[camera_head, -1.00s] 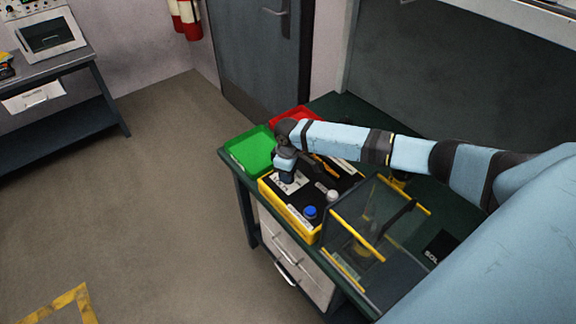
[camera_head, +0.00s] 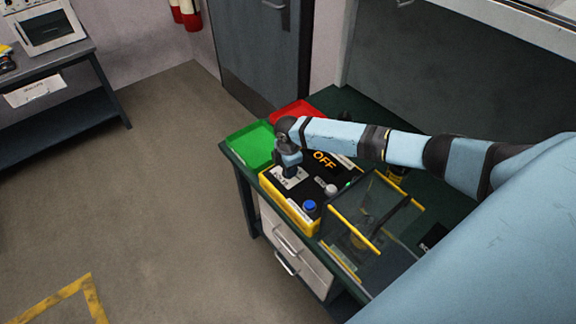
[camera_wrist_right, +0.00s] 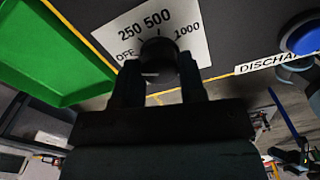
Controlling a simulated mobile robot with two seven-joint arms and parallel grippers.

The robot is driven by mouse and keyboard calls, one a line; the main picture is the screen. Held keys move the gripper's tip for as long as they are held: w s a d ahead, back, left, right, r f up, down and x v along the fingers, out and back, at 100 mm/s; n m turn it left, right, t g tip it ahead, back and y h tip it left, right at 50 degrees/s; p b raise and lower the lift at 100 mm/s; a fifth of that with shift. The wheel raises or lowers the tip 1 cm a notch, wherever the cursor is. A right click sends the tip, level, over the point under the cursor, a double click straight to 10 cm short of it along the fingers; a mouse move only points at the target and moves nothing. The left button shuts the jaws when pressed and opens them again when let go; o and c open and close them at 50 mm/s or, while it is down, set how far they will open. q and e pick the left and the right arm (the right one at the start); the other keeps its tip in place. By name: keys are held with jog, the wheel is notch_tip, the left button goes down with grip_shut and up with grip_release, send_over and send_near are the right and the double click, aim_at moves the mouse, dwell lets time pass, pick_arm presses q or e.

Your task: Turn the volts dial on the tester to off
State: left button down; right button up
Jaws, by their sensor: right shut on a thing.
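The tester (camera_head: 292,214) is a black-topped box with yellow edges on the green bench. Its display (camera_head: 325,160) reads "OFF" in orange letters. The volts dial (camera_wrist_right: 158,52) is a dark round knob on a white scale plate (camera_wrist_right: 190,22) marked OFF, 250, 500 and 1000. My right gripper (camera_head: 290,172) points down over the dial. In the right wrist view its two fingers (camera_wrist_right: 160,75) are shut on the knob, one on each side. Which mark the knob points to is hard to tell. In the head view the gripper hides the dial. My left gripper is out of view.
A green tray (camera_head: 250,146) and a red tray (camera_head: 296,112) lie beyond the tester. A blue button (camera_head: 309,205) and a pale knob (camera_head: 331,190) sit on its near side. A clear yellow-edged guard (camera_head: 352,237) stands close on the right.

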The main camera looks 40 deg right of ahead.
jog(key=shift+r+n, duration=0.1)
jog(key=shift+n, duration=0.3)
jog(key=o, duration=0.9)
jog(key=shift+a, duration=0.1)
notch_tip(320, 180, up, 14)
jog(key=shift+f+b, duration=0.1)
jog(key=shift+b, duration=0.7)
jog(key=shift+f, duration=0.1)
